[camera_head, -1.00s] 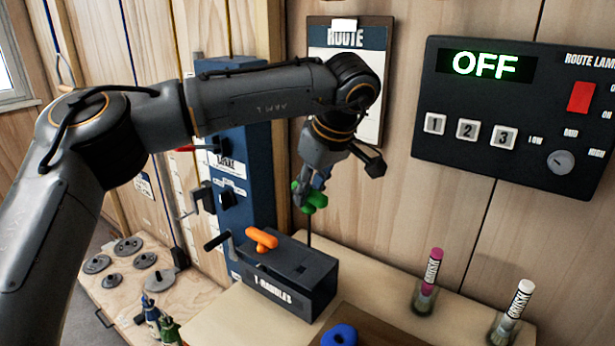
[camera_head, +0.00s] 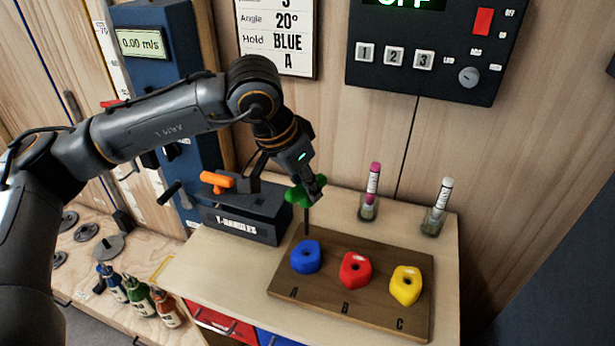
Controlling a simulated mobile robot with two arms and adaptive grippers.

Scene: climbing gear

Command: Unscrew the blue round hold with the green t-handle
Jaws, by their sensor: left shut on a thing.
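My left gripper (camera_head: 308,186) is shut on the green t-handle (camera_head: 297,196). The handle's dark shaft (camera_head: 306,220) points down toward the blue round hold (camera_head: 306,257), and its tip appears above or just behind it; I cannot tell whether they touch. The blue hold sits at position A on the brown wooden board (camera_head: 350,315), with a dark hole in its middle. My right gripper is not in view.
A red hold (camera_head: 355,270) and a yellow hold (camera_head: 405,286) sit at B and C. The dark t-handles box (camera_head: 245,215) holds an orange t-handle (camera_head: 217,181). Two chalk markers stand in glass holders (camera_head: 368,207) (camera_head: 432,224) behind. The control panel (camera_head: 425,60) hangs above.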

